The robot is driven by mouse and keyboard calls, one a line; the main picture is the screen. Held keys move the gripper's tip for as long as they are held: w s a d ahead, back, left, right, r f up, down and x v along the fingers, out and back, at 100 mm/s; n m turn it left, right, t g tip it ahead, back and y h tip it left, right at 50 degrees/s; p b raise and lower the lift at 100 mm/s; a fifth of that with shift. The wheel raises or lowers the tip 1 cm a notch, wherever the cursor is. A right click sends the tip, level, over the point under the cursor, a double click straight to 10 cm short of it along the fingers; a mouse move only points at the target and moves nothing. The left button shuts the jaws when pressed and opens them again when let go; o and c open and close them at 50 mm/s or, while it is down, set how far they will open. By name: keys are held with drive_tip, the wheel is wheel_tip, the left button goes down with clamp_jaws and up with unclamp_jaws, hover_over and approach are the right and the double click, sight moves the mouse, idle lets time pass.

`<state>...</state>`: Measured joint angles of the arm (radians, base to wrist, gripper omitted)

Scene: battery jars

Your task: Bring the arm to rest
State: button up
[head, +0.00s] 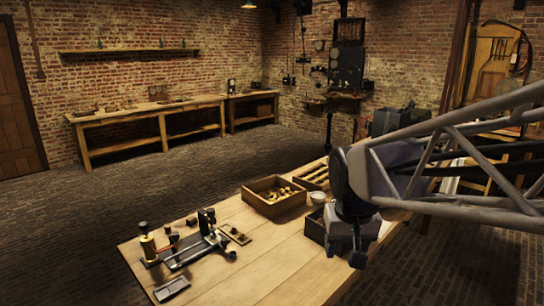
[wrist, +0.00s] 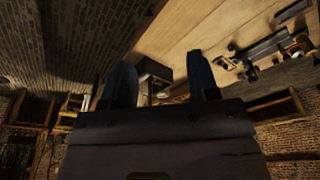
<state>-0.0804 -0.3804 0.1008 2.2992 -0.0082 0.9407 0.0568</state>
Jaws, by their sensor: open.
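My gripper (head: 357,258) hangs at the end of my lattice arm, over the right edge of the wooden table (head: 270,262) in the head view. In the wrist view, the two dark fingers of my gripper (wrist: 162,88) stand apart with nothing held between them. The gripper is open. A dark box (head: 315,227) on the table is partly hidden behind my gripper in the head view.
A wooden tray of brass-coloured parts (head: 273,197), a second tray (head: 314,176) and a pale bowl (head: 318,197) stand on the table. A dark apparatus (head: 190,247) is at the left. The table's front middle is bare. A workbench (head: 147,115) lines the back wall.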

drive_tip(key=s+d+f, duration=0.1)
drive_tip(key=s+d, duration=0.1)
drive_tip(key=s, duration=0.5)
drive_tip(key=s+d+f, duration=0.1)
drive_tip(key=s+f, duration=0.1)
drive_tip(key=s, duration=0.5)
drive_tip(key=shift+s+d+f+m+t, duration=0.3)
drive_tip(key=shift+s+d, duration=0.05)
drive_tip(key=shift+d, duration=0.05)
idle(2.1)
